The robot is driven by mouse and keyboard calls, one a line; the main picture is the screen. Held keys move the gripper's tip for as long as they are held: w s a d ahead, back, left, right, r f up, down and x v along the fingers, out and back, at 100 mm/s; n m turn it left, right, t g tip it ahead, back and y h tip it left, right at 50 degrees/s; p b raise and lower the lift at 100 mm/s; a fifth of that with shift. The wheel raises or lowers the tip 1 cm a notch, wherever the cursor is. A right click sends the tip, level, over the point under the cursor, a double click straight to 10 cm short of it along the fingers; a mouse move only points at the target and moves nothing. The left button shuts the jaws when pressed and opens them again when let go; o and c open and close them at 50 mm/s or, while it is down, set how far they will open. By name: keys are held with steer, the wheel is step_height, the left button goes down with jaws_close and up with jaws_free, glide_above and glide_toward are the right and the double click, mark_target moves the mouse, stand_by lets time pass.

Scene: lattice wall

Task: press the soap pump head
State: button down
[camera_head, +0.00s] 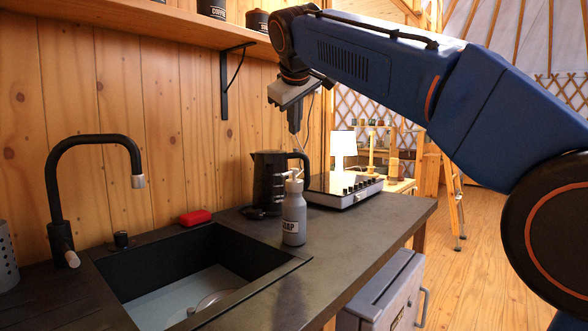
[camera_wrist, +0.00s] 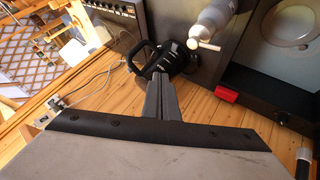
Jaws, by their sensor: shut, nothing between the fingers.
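The soap bottle (camera_head: 294,220) is grey with a "SOAP" label and stands upright on the dark counter, right of the sink. Its pale pump head (camera_head: 294,184) is on top. In the wrist view the bottle (camera_wrist: 219,22) is at the upper right, with its pump head (camera_wrist: 192,44) showing as a pale round tip. My gripper (camera_head: 295,128) points down, shut and empty, above the pump head with a clear gap. In the wrist view my shut fingers (camera_wrist: 160,84) are below and left of the pump head, apart from it.
A black kettle (camera_head: 266,180) stands behind the bottle and a hob (camera_head: 342,190) lies to its right. The sink (camera_head: 200,265), black tap (camera_head: 95,150) and red item (camera_head: 195,217) are left. A shelf (camera_head: 160,18) with dark canisters runs along the wall above.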

steer(key=shift+f, duration=3.7)
steer(key=shift+f, duration=0.1)
steer(key=shift+w+f, duration=0.1)
steer(key=shift+f, duration=0.3)
steer(key=shift+f, duration=0.9)
stand_by(0.5)
steer(key=shift+r, duration=1.3)
steer(key=shift+r, duration=2.5)
